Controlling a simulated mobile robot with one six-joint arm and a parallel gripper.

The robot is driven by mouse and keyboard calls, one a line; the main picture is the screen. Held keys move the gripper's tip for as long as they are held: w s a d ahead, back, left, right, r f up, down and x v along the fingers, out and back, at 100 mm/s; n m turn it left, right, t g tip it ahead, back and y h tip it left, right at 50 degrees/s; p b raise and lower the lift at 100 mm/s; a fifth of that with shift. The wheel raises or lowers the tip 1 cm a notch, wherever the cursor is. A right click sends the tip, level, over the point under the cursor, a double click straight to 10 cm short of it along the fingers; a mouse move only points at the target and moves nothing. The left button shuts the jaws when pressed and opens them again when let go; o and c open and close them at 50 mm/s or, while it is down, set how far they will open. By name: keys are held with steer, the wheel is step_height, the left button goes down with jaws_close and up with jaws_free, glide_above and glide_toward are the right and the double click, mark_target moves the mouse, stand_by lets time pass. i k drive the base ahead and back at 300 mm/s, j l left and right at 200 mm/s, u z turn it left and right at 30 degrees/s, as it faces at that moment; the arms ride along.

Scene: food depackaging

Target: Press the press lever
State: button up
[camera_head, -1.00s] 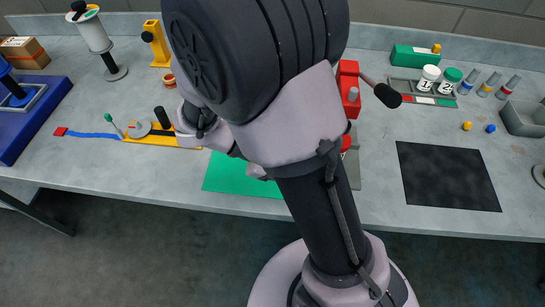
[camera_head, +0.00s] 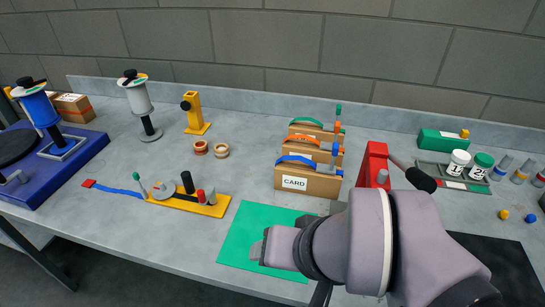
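The red press (camera_head: 371,166) stands on the bench right of centre. Its lever (camera_head: 421,180), a thin rod with a thick black grip, sticks out to the right and slopes down. My arm covers the foot of the press. My gripper (camera_head: 258,248) shows only as a small grey end over the green mat (camera_head: 240,232), left of and nearer than the press, apart from the lever. Its fingers are too hidden to tell whether they are open.
Boxes with coloured handles, one marked CARD (camera_head: 308,184), stand just left of the press. A rack (camera_head: 451,184) with two lidded jars sits right of the lever. A yellow fixture (camera_head: 210,206) lies left of the mat.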

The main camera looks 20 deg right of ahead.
mark_target(418, 178)
steer(key=k+z, duration=0.15)
steer(key=z, duration=0.9)
steer(key=k, duration=0.1)
